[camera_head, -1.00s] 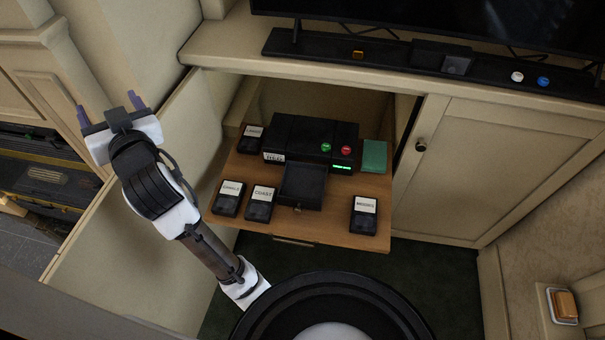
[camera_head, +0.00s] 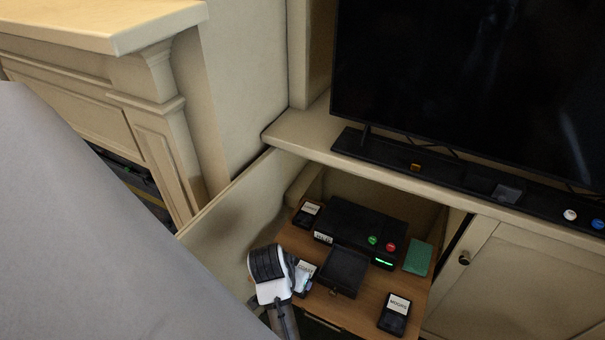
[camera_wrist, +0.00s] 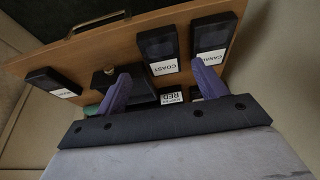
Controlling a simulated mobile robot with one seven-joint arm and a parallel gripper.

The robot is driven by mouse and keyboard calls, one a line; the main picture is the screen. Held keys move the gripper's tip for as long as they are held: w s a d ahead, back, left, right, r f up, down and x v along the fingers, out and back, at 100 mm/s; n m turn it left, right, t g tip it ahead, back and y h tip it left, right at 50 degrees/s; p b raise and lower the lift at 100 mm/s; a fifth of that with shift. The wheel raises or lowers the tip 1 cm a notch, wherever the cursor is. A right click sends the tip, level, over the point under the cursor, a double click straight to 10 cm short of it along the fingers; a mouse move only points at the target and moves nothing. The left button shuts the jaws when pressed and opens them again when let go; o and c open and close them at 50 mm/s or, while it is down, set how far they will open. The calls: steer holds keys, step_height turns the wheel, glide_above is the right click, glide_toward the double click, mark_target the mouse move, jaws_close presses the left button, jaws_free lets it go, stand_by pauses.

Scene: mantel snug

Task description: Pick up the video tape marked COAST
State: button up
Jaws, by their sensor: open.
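The COAST tape (camera_wrist: 160,50) is a black cassette with a white label, lying flat on the wooden pull-out shelf (camera_wrist: 120,45). In the wrist view it lies beyond and between the purple fingers of my open, empty gripper (camera_wrist: 163,86). No contact with the tape shows. The CANAL tape (camera_wrist: 213,40) lies beside it, to the right in that view, with one finger overlapping its label. In the head view a tape in the COAST position (camera_head: 304,275) is partly hidden by my arm. The fingers and the CANAL tape are hidden there.
A black player (camera_head: 360,228) with green and red buttons stands on the shelf, its black tray (camera_head: 342,270) out in front. Another tape (camera_head: 395,313) lies right, another (camera_head: 307,214) back left. A green box (camera_head: 418,258) sits right. An open cabinet door (camera_head: 235,215) stands left.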

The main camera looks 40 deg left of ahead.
mark_target(313, 270)
steer(key=x, duration=0.3)
steer(key=shift+w+f, duration=0.1)
steer(key=shift+f, duration=0.05)
steer(key=shift+w+p+x, duration=0.2)
steer(key=shift+p+x, duration=0.15)
steer(key=shift+x, duration=1.05)
steer(key=shift+w+p+x, duration=0.2)
steer(key=shift+p+x, duration=0.15)
steer(key=shift+x, duration=1)
steer(key=shift+a, duration=0.1)
steer(key=shift+r, duration=0.2)
steer(key=c, duration=0.7)
steer(key=shift+c, duration=0.5)
steer(key=shift+r, duration=0.1)
